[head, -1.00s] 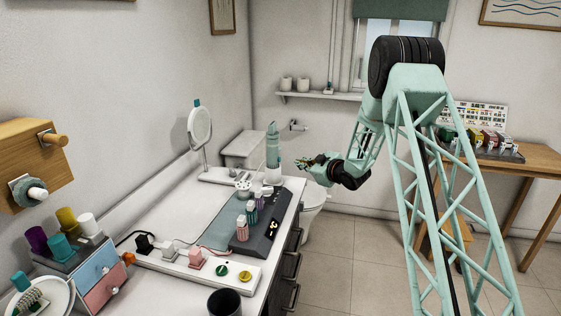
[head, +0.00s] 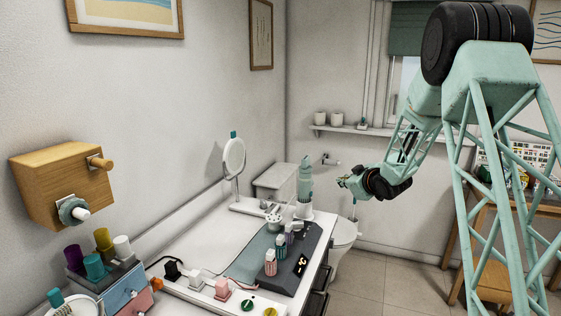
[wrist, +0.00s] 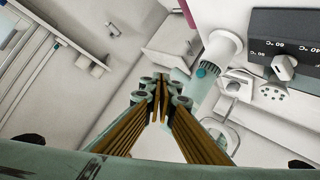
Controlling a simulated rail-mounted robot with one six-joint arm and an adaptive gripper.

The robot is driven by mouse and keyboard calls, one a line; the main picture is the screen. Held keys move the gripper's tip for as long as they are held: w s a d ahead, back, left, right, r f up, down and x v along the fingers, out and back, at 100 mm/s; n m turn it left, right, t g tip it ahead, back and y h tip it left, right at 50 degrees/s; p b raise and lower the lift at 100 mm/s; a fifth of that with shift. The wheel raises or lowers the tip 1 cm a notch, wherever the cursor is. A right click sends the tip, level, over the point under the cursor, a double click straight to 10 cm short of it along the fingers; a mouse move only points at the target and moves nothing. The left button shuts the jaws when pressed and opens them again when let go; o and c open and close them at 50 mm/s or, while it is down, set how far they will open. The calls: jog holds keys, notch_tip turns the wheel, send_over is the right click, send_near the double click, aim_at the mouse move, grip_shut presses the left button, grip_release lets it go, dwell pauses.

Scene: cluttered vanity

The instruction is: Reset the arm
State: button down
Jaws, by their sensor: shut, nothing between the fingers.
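My arm reaches from the right of the head view, bent down from a black-wheeled upper joint. My gripper (head: 345,182) is in the air to the right of a teal bottle (head: 305,182), near the far right end of the vanity counter (head: 205,252). In the wrist view, the fingers of my gripper (wrist: 163,92) are together with nothing held between them. Their tips are apart from the things around them.
A round mirror (head: 234,157) stands at the counter's back. A dark device (head: 291,275) carries several small striped items. A toilet (head: 343,232) stands beyond the counter. A wooden wall box (head: 60,180) is at left. The floor (head: 370,290) right of the counter looks clear.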

jog(key=s+d+r+m+g+h, duration=0.2)
jog(key=s+d+r+m+h, duration=0.1)
jog(key=s+r, duration=1.1)
jog(key=s+r+m+g+h, duration=0.1)
jog(key=s+r, duration=0.2)
jog(key=s, duration=0.7)
jog(key=s+r+m+g+h, duration=0.1)
jog(key=s+r, duration=0.1)
jog(key=s, duration=0.8)
jog(key=s+a+f+m+g, duration=0.1)
jog(key=s+a+g, duration=0.1)
jog(key=s, duration=2.1)
jog(key=s+a+f+m+g+y, duration=0.1)
jog(key=s+a, duration=0.4)
jog(key=s, duration=1.8)
jog(key=shift+a+f+m+g+y, duration=0.25)
jog(key=shift+f+m+g, duration=0.2)
jog(key=shift+m+g, duration=0.4)
jog(key=shift+w, duration=0.1)
